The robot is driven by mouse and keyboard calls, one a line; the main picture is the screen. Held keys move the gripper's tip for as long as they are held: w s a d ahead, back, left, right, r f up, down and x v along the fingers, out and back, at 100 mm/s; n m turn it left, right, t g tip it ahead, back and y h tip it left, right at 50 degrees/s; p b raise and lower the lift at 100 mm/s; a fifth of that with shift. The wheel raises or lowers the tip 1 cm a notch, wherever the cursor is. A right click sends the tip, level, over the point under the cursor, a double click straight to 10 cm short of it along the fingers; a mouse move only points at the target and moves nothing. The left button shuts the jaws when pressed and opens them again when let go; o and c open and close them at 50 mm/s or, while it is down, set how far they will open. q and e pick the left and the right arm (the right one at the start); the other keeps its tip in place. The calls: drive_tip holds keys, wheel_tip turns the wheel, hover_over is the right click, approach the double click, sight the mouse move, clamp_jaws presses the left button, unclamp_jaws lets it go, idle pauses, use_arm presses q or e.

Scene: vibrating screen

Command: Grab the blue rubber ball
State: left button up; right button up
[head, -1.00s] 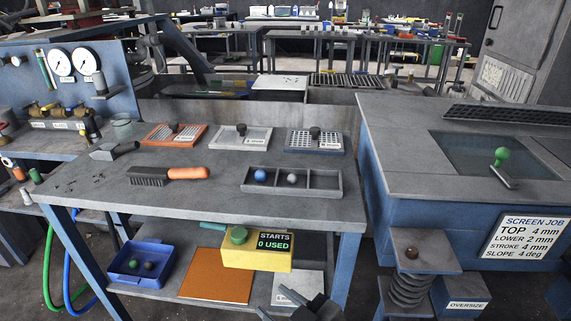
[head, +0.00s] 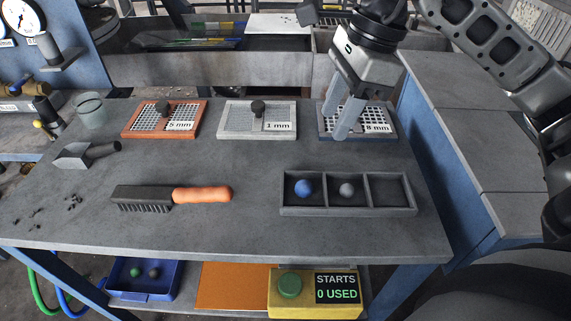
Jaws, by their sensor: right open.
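The blue rubber ball (head: 304,188) sits in the left compartment of a grey three-part tray (head: 347,210) on the table. A grey ball (head: 347,190) sits in the middle compartment; the right one is empty. My right gripper (head: 345,118) points down over the 8 mm screen (head: 378,122), behind and above the tray. Its fingers are apart with nothing between them, and they hide part of that screen. My left gripper does not show.
A wire brush (head: 170,197) with an orange handle lies left of the tray. The 5 mm screen (head: 160,120), 1 mm screen (head: 257,120) and a scoop (head: 85,155) lie further back. A blue bin (head: 142,292) and yellow starts box (head: 290,300) are below the tabletop.

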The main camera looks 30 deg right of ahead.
drive_tip(key=x, duration=0.4)
hover_over(306, 182)
drive_tip(key=s+d, duration=0.1)
drive_tip(key=d, duration=0.1)
drive_tip(key=x, duration=0.5)
drive_tip(key=shift+s+d+f, duration=0.1)
drive_tip(key=shift+s+d, duration=0.25)
drive_tip(key=shift+d, duration=0.05)
drive_tip(key=shift+w+a+f, duration=0.1)
drive_tip(key=shift+a+f, duration=0.05)
drive_tip(key=shift+f, duration=0.25)
drive_tip(key=x, duration=0.4)
drive_tip(key=shift+w+a+f+p, duration=0.1)
drive_tip(key=shift+w+f+p, duration=0.15)
drive_tip(key=shift+f+p, duration=0.1)
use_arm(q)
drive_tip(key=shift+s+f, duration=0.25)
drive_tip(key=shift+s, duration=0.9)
use_arm(e)
drive_tip(key=c, duration=0.7)
